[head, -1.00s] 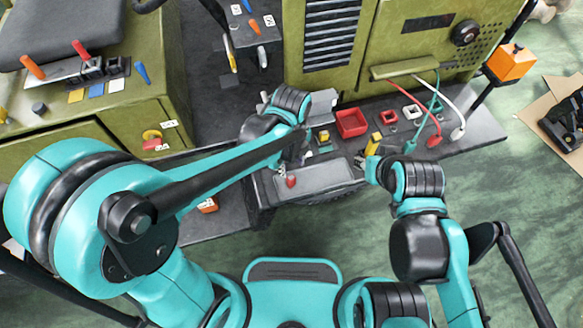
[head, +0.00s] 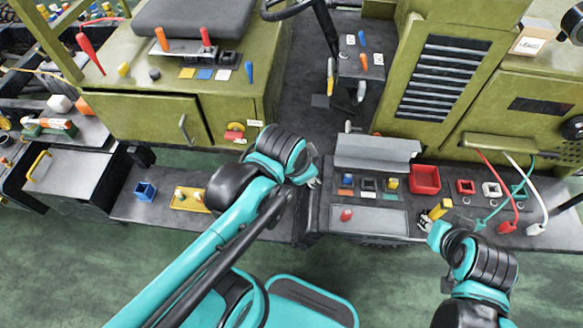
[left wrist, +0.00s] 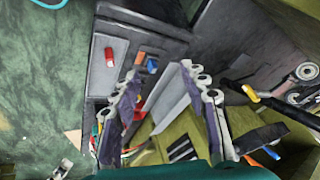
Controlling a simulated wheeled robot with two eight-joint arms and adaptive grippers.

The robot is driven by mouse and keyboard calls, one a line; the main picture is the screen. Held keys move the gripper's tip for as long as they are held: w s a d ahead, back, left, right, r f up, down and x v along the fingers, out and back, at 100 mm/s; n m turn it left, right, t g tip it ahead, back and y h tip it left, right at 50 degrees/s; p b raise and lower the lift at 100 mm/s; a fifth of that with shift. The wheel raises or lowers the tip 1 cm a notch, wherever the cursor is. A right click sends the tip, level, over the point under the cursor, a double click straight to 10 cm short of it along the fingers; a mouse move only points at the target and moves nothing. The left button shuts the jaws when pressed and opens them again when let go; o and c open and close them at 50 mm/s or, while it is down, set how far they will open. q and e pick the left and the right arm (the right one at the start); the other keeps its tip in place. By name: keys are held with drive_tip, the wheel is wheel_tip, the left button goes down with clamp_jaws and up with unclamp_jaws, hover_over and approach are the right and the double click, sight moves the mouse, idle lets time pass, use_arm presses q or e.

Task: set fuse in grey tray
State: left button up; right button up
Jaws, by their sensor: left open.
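A small red piece, likely the fuse (head: 346,215), sits at the left end of the shallow grey tray (head: 385,222) on the dark bench. The red piece also shows in the left wrist view (left wrist: 109,56). My left gripper (head: 313,181) is left of the tray and coloured blocks. In the left wrist view its two fingers (left wrist: 158,76) are apart with nothing between them. My right gripper (head: 431,224) is at the tray's right end, beside a yellow piece (head: 441,208). I cannot tell whether it grips that piece.
Behind the tray are small coloured blocks (head: 392,184), a red bin (head: 425,178) and a grey angled plate (head: 378,152). Red, white and teal cables lie at right. A blue bin (head: 145,190) and a yellow tray (head: 187,204) stand on the left bench.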

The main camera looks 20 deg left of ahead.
use_arm(q)
drive_tip(key=a+n, duration=0.1)
drive_tip(key=n, duration=0.1)
drive_tip(key=s+a+n+t, duration=0.1)
drive_tip(key=n, duration=0.1)
drive_tip(key=a+n, duration=0.1)
drive_tip(key=n, duration=0.2)
drive_tip(key=shift+s+a+r+t+y, duration=0.3)
drive_tip(key=shift+s+t, duration=0.05)
drive_tip(key=shift+t, duration=0.05)
drive_tip(key=shift+f+b, duration=0.7)
